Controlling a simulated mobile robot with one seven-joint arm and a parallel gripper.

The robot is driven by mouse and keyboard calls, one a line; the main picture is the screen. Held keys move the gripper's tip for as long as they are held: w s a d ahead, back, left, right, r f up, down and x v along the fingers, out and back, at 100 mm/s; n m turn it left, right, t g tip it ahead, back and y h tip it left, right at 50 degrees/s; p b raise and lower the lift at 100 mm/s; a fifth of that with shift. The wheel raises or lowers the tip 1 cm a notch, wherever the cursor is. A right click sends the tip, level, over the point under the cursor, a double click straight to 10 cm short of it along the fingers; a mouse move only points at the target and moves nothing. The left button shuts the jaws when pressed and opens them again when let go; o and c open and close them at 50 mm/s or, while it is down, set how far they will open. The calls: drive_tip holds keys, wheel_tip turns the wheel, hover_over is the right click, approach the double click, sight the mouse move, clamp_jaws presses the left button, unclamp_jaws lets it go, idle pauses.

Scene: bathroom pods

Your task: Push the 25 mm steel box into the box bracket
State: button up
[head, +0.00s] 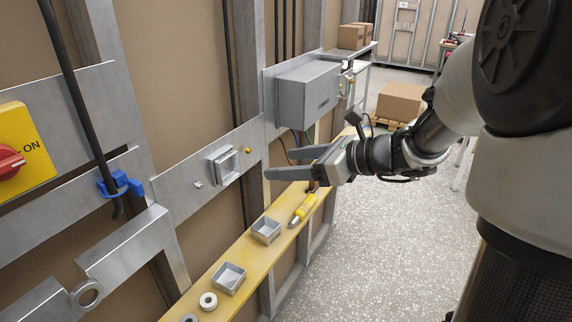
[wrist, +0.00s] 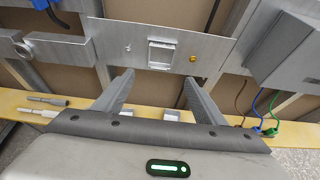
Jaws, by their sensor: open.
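The box bracket (head: 222,165) is a square metal frame on the grey wall rail; it also shows in the wrist view (wrist: 161,46), straight ahead between the fingers. Two open square steel boxes lie on the yellow ledge below: a smaller or shallower-looking one (head: 266,239) and one nearer the camera (head: 227,289). I cannot tell which is the 25 mm one. In the wrist view both are mostly hidden behind my gripper. My gripper (head: 276,163) is open and empty, its fingers pointing at the wall, right of the bracket and above the ledge.
A grey cabinet (head: 308,95) juts from the wall near my gripper. A yellow switch panel (head: 25,150) and blue clamp (head: 120,184) are at left. The floor at right is open.

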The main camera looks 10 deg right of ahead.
sight(224, 166)
drive_tip(key=shift+w+a+f+m, duration=0.1)
drive_tip(key=shift+a+f+m, duration=0.2)
drive_tip(key=shift+m, duration=0.2)
drive_tip(key=c, duration=0.4)
drive_tip(key=a+f+m, duration=0.1)
drive_tip(key=m, duration=0.1)
drive_tip(key=w+a+f+m+y, duration=0.1)
drive_tip(key=m, duration=0.2)
drive_tip(key=w+a+f+m+y+b, duration=0.1)
drive_tip(key=m, duration=0.1)
drive_tip(key=shift+f+m, duration=0.3)
drive_tip(key=c, duration=1)
drive_tip(key=f+m, duration=0.1)
drive_tip(key=m, duration=0.1)
drive_tip(key=w+a+m+t, duration=0.1)
drive_tip(key=m, duration=0.2)
drive_tip(key=w+a+f+m+y, duration=0.1)
drive_tip(key=m, duration=0.2)
drive_tip(key=shift+f+t+b, duration=0.35)
drive_tip(key=shift+t+b, duration=0.05)
clamp_jaws()
drive_tip(key=shift+w+a+f+m+t+b, duration=0.2)
drive_tip(key=shift+w+a+m+b, duration=0.55)
drive_tip(key=shift+w+a, duration=0.45)
drive_tip(key=shift+w+a+f+m+t+b, duration=0.2)
drive_tip(key=shift+w+a+m+b, duration=0.3)
drive_tip(key=shift+w+a+m, duration=0.7)
drive_tip(key=shift+s+a+n, duration=0.2)
drive_tip(key=shift+s+n, duration=0.05)
drive_tip(key=shift+n, duration=0.1)
